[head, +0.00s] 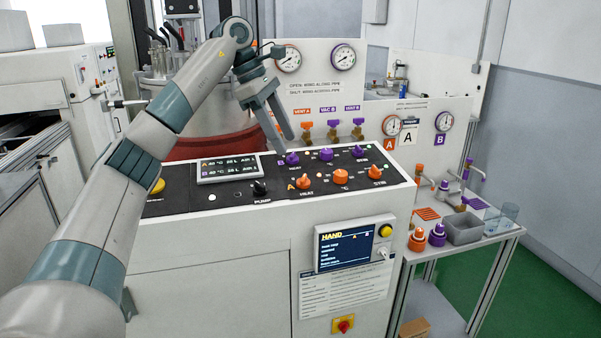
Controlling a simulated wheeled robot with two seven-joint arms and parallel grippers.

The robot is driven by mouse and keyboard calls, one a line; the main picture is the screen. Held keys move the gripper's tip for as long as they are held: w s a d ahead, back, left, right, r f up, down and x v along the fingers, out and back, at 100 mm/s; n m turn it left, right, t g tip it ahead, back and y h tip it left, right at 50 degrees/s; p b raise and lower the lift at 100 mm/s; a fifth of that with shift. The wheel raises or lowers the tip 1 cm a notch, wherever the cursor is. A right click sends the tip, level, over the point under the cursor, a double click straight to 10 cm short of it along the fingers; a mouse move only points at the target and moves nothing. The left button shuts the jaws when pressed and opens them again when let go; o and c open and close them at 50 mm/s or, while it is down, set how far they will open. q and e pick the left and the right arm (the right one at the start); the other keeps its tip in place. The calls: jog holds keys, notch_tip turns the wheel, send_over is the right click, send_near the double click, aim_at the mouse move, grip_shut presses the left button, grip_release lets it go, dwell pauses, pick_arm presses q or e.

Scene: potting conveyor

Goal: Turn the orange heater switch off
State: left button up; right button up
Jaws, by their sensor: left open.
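The control panel (225,200) has a front row of orange knobs and a back row of purple knobs. The orange heater switch (304,181) is the left knob of the front row, with a small label below it that is hard to read. Its pointer direction is too small to tell. My left gripper (286,146) points down over the panel, open and empty. Its fingertips are close to the left purple knob (292,159), behind the orange switch in the picture. I cannot tell whether they touch that purple knob. My right gripper is not in view.
An orange dial (341,176) and another orange knob (376,173) stand right of the switch. A black pump knob (260,188) is to its left, near a display (228,168). Orange and purple valves (332,129) stand behind the panel. A screen (345,247) is on the front face.

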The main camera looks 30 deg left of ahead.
aim_at(303, 177)
pick_arm(q)
jog(key=p+x, duration=0.1)
jog(key=x, duration=0.8)
jog(key=shift+d+f, duration=0.1)
jog(key=shift+f, duration=0.2)
jog(key=shift+w+d+f, duration=0.15)
jog(key=shift+d+f, duration=0.05)
jog(key=shift+f, duration=0.3)
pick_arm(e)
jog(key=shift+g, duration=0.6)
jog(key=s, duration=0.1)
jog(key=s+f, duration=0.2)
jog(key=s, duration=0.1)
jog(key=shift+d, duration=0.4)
pick_arm(q)
jog(key=shift+c, duration=0.3)
jog(key=c, duration=1)
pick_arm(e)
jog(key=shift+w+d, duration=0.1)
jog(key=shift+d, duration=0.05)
